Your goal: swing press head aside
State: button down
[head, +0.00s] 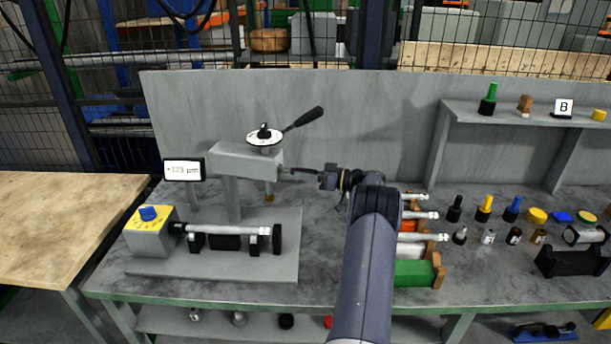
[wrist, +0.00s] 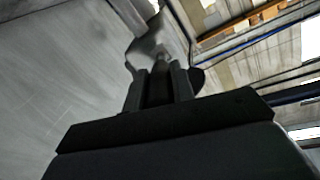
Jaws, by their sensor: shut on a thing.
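The press head (head: 240,160) is a grey block on a post, above the grey machine base (head: 285,255) at the left of the bench. It carries a white round dial with a black-gripped lever (head: 305,120) on top. A thin dark handle (head: 297,171) sticks out of its right end. My gripper (head: 318,173) reaches in from the right and is shut on this handle. In the wrist view the fingers (wrist: 160,85) close around the handle, and part of the grey head shows beyond them. The fingers hide the handle's end.
Below the head lies a cylindrical workpiece (head: 230,230) beside a grey box with a yellow top and blue knob (head: 148,214). A display (head: 183,170) stands at left. Coloured blocks with pale rods (head: 415,272) lie right of my arm. A shelf (head: 515,115) stands at right.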

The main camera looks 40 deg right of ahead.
jog(key=shift+r, duration=0.1)
jog(key=c, duration=1.2)
grip_release()
jog(key=b+v, duration=0.3)
jog(key=v, duration=0.7)
jog(key=shift+s+d, duration=0.25)
jog(key=shift+w, duration=0.1)
jog(key=p+x, duration=0.3)
jog(key=x, duration=0.6)
jog(key=shift+w+a, duration=0.2)
jog(key=shift+a, duration=0.15)
jog(key=shift+w+a, duration=0.3)
jog(key=shift+w, duration=0.1)
